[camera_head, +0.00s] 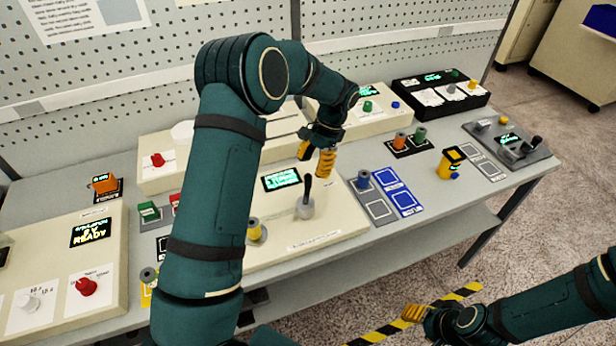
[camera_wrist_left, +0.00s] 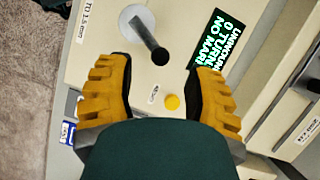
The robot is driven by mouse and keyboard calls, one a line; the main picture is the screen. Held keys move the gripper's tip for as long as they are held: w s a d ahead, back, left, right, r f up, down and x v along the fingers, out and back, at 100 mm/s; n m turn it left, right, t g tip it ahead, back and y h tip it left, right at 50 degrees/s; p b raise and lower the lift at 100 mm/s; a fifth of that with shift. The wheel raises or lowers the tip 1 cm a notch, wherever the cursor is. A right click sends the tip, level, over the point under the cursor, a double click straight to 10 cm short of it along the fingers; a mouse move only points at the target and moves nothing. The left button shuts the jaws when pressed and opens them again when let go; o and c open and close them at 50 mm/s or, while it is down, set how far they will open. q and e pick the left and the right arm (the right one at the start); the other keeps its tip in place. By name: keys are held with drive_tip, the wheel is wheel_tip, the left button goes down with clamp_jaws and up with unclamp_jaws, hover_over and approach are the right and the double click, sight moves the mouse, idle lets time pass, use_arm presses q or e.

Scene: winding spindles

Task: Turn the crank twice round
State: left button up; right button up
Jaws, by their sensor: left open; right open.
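The crank (camera_head: 305,208) is a grey round hub with an upright black handle, on a cream panel (camera_head: 335,225) in the middle of the bench. In the left wrist view the crank's black handle (camera_wrist_left: 150,38) lies ahead of and between my fingers, apart from them. My left gripper (camera_head: 315,158) is open and empty above and behind the crank; its yellow fingers also show in the wrist view (camera_wrist_left: 162,80). A green-lit display (camera_head: 281,179) stands beside the crank; in the wrist view part of its text reads "0 TURN". My right gripper (camera_head: 414,313) is open, low at the right, away from the bench.
A blue-marked tray (camera_head: 404,200) with a spool lies to the right. A red knob (camera_head: 86,286) is on the left panel. Pegboard (camera_head: 150,70) backs the bench.

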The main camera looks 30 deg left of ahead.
sight(308, 176)
use_arm(q)
drive_tip(key=v, duration=0.5)
drive_tip(key=shift+w+r, duration=0.15)
drive_tip(key=shift+r, duration=0.15)
idle(1.0)
drive_tip(key=s+a+r+n+t+h+b, duration=0.15)
drive_tip(key=n+b, duration=0.25)
drive_tip(key=n, duration=0.7)
drive_tip(key=s+n+t+b, duration=0.2)
drive_tip(key=n+t+b, duration=0.1)
drive_tip(key=n, duration=0.8)
drive_tip(key=shift+g, duration=0.25)
wheel_tip(308, 176, down, 13)
drive_tip(key=shift+r+b, duration=0.15)
drive_tip(key=shift+b, duration=1)
clamp_jaws()
